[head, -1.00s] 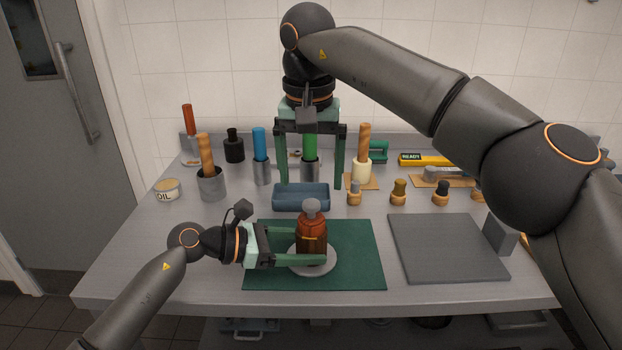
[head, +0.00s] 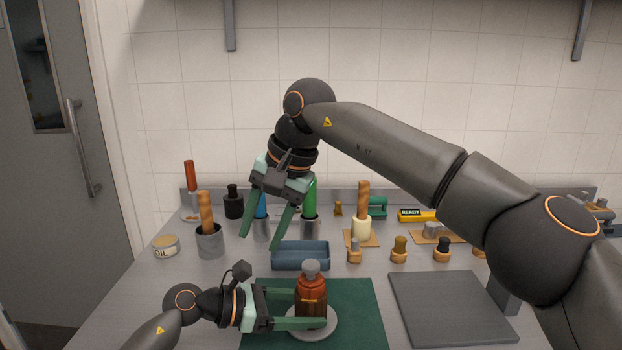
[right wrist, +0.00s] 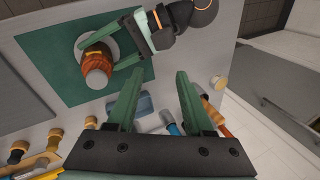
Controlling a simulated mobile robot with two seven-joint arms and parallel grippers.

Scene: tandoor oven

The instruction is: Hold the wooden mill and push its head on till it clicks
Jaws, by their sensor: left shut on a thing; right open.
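The wooden mill (head: 311,294) is reddish-brown with a lighter orange band and a grey head (head: 311,268) on top. It stands upright on a round pale disc (head: 325,332). Whether the head is fully seated I cannot tell. My left gripper (head: 310,308) is shut around the mill's body from the left. The mill also shows in the right wrist view (right wrist: 97,62), seen from above, with the left gripper's fingers at its sides. My right gripper (head: 260,244) is open and empty, tilted, in the air behind and left of the mill. It is apart from the mill.
A green mat (head: 362,318) lies under the disc. A blue tray (head: 300,262) sits behind the mill. Several small wooden pieces (head: 399,250) stand right of the tray, and cups with tools (head: 210,240) stand left. A grey board (head: 450,308) lies flat at right.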

